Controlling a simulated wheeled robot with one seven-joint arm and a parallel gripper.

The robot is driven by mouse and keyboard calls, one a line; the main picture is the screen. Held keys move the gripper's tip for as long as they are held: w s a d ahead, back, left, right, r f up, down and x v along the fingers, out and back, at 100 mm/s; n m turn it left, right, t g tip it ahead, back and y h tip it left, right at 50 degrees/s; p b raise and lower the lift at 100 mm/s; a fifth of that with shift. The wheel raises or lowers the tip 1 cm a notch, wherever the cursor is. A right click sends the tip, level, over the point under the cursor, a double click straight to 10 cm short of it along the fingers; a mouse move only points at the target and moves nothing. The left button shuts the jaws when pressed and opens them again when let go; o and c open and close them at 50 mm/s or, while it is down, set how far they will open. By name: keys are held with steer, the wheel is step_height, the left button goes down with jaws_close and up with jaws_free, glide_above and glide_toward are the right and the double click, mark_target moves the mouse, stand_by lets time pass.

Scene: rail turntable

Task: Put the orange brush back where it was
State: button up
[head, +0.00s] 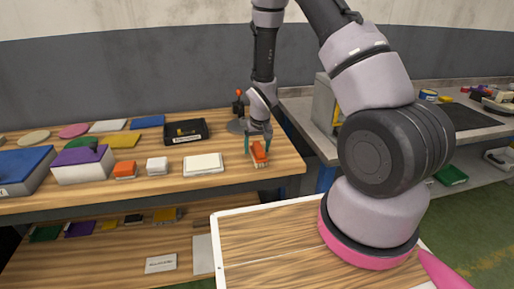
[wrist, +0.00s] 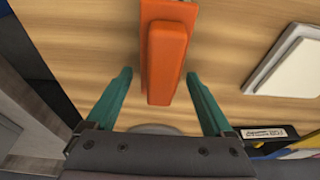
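The orange brush (head: 259,154) lies on the wooden tabletop near its right front corner. In the wrist view it is a long orange block (wrist: 168,60) running away from me, its far end cut off by the top edge. My gripper (head: 257,143) is right above the brush, pointing down at it. In the wrist view my gripper (wrist: 159,77) is open, its green fingers apart.
A white pad (head: 203,164) lies left of the brush, with a small white block (head: 157,165) and an orange block (head: 125,171) beyond. A black tray (head: 186,131) is behind. A wood-topped white-rimmed surface (head: 270,260) is in front. A grey machine (head: 324,105) stands right.

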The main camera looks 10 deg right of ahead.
steer(key=v, duration=1.2)
steer(key=shift+r, duration=0.3)
step_height(320, 180, up, 8)
steer(key=m, duration=0.1)
glide_above(259, 147)
steer(key=s+d, duration=0.1)
steer(key=d, duration=0.1)
steer(key=s+d+r+m+t, duration=0.1)
steer(key=s+r, duration=0.2)
steer(key=r, duration=0.3)
steer(key=s+d+r+t, duration=0.1)
steer(key=s+r, duration=0.2)
steer(key=r, duration=0.2)
steer(key=s+d+r+m+t+y, duration=0.1)
steer(key=s+r+m+t, duration=0.1)
steer(key=s+r, duration=1)
steer(key=s, duration=0.3)
steer(key=shift+d+r+y, duration=0.25)
steer(key=shift+d+y, duration=0.1)
steer(key=shift+y, duration=0.05)
